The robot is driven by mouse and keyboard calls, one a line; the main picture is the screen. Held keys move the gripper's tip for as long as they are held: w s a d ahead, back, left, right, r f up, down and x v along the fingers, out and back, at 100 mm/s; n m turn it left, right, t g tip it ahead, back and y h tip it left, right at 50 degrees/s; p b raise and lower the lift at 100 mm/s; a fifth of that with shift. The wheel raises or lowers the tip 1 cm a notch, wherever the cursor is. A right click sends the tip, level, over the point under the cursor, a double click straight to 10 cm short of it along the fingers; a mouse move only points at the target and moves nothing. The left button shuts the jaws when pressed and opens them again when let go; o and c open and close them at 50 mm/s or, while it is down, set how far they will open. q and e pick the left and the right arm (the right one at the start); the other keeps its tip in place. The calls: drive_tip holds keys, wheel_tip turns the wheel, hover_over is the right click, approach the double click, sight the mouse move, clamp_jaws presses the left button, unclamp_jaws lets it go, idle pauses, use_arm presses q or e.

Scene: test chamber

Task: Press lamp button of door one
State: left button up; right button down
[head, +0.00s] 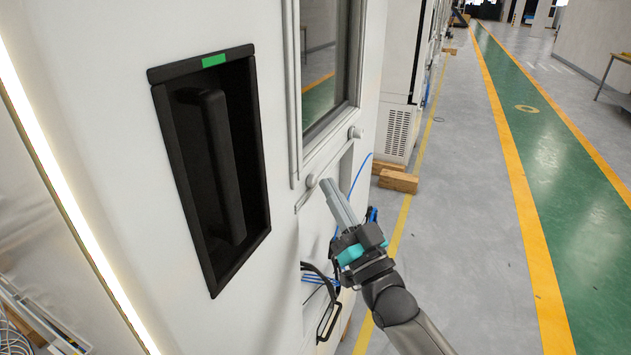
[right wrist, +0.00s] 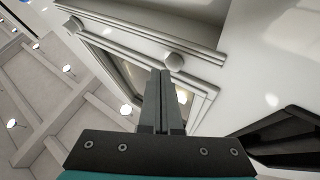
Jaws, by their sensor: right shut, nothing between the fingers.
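The white chamber door (head: 275,200) fills the left of the head view. Two small round knobs sit below its window, a nearer one (head: 312,181) and a farther one (head: 355,132); I cannot tell for sure which is the lamp button. My right gripper (head: 326,184) is shut and empty, its fingertips close to the nearer knob. In the right wrist view the fingertips (right wrist: 165,74) point just below one knob (right wrist: 175,61), with the other knob (right wrist: 72,25) farther left. Whether the fingers touch the knob cannot be told. My left gripper is not in view.
A black recessed handle (head: 225,165) with a green label (head: 213,60) is left of the window (head: 325,60). Black and blue cables (head: 318,275) hang below my right gripper. Wooden blocks (head: 398,181) lie on the floor. The grey and green walkway (head: 540,130) at right is clear.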

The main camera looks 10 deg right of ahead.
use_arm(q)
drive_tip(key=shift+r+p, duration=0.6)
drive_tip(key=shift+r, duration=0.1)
use_arm(e)
drive_tip(key=s+d, duration=0.2)
drive_tip(key=d, duration=0.1)
drive_tip(key=s+d, duration=0.1)
drive_tip(key=shift+s+d, duration=0.1)
drive_tip(key=shift+d, duration=0.3)
